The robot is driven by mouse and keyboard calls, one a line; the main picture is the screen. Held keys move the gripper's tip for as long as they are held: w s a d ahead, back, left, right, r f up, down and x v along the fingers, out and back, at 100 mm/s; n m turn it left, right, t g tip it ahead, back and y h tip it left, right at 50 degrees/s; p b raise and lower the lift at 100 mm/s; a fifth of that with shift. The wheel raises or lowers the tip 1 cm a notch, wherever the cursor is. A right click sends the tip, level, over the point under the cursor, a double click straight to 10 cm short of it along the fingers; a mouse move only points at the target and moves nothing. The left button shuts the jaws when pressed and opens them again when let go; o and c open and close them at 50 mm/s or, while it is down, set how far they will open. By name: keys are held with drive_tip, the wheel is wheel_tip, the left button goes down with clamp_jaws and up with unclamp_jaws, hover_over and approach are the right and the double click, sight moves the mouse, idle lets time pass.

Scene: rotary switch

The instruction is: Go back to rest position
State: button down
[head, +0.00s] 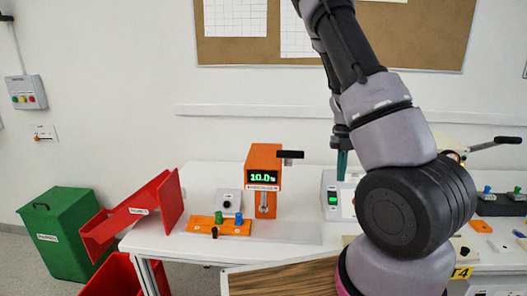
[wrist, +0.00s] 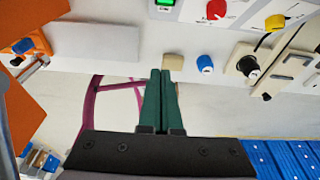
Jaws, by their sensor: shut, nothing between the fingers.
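My gripper (head: 342,164) hangs over the back of the white table in the head view, partly beside my arm. In the wrist view its two green fingers (wrist: 160,74) are shut together with nothing between them. In the wrist view a light panel beyond the fingertips carries a red knob (wrist: 216,9), a yellow knob (wrist: 275,23), a blue knob (wrist: 205,60) and a black knob (wrist: 248,67). A small beige block (wrist: 172,61) shows just past the fingertips; I cannot tell if they touch. In the head view my arm hides much of the panel area.
An orange device (head: 263,160) with a lit display stands left of my gripper. A white box with a green screen (head: 332,199) is below it. A red chute (head: 135,212) and a green bin (head: 66,232) are at the left.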

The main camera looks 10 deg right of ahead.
drive_tip(key=s+a+r+n+t+y, duration=0.1)
drive_tip(key=s+a+r+n+t, duration=0.1)
drive_tip(key=a+r+n, duration=0.55)
drive_tip(key=s+a+r+n+t+y, duration=0.1)
drive_tip(key=s+a+r+n+t, duration=0.15)
drive_tip(key=r+n, duration=0.85)
drive_tip(key=s+a+r+n+t, duration=0.5)
drive_tip(key=s+r+n, duration=0.6)
drive_tip(key=n, duration=0.5)
drive_tip(key=shift+a+r+n+h, duration=0.35)
drive_tip(key=shift+r+h, duration=0.05)
drive_tip(key=shift+r, duration=0.5)
